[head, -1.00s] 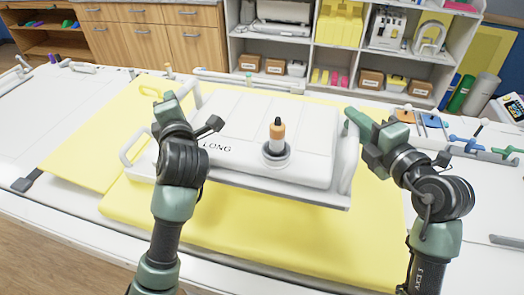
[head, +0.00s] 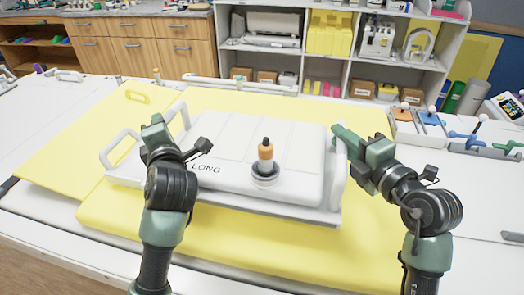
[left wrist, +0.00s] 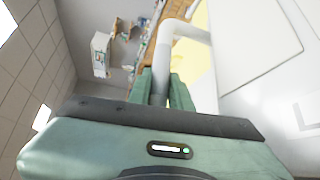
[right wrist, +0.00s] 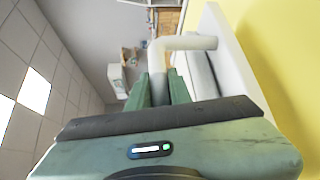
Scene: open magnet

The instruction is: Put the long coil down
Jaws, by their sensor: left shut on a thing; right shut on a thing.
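The long coil, a white slab marked LONG (head: 265,145), is above or on the yellow pad (head: 215,235). Whether its underside touches the pad I cannot tell. An orange and black plug stands upright in its round socket (head: 265,160). My left gripper (head: 155,128) is shut on the coil's left white handle (left wrist: 180,35). My right gripper (head: 343,135) is shut on the right handle (right wrist: 185,43). In both wrist views the handle tube runs between the green fingers.
A second yellow pad (head: 75,140) lies at left, with a white loop handle (head: 120,148) near it. A white rail (head: 240,83) runs behind the coil. Small tools (head: 425,120) lie at the right. White shelves (head: 290,55) stand beyond the table.

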